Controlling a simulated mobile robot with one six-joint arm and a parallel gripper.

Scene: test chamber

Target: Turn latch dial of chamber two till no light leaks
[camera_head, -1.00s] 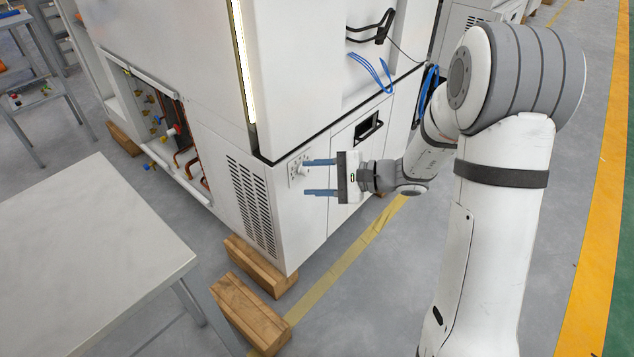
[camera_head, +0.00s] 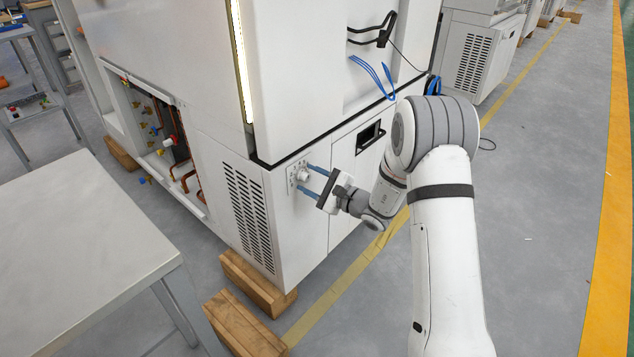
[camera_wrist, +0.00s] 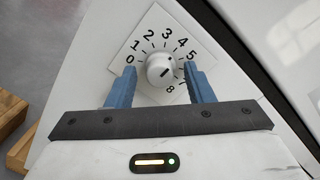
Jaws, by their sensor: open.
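The latch dial (camera_head: 301,174) is a small white knob on a numbered plate, low on the white chamber (camera_head: 320,80). In the wrist view the dial (camera_wrist: 159,67) has digits around it, from 0 at left over the top to 8 at lower right. My gripper (camera_wrist: 160,74) is open, one blue finger on each side of the knob. I cannot tell whether they touch it. The gripper (camera_head: 305,178) is tilted in the head view. A bright strip of light (camera_head: 241,60) shows along the chamber's vertical edge.
A grey table (camera_head: 80,235) stands at the left front. Wooden blocks (camera_head: 245,325) lie by the chamber's base. Blue cables (camera_head: 376,75) hang on the chamber's right face. The floor right of my arm is clear.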

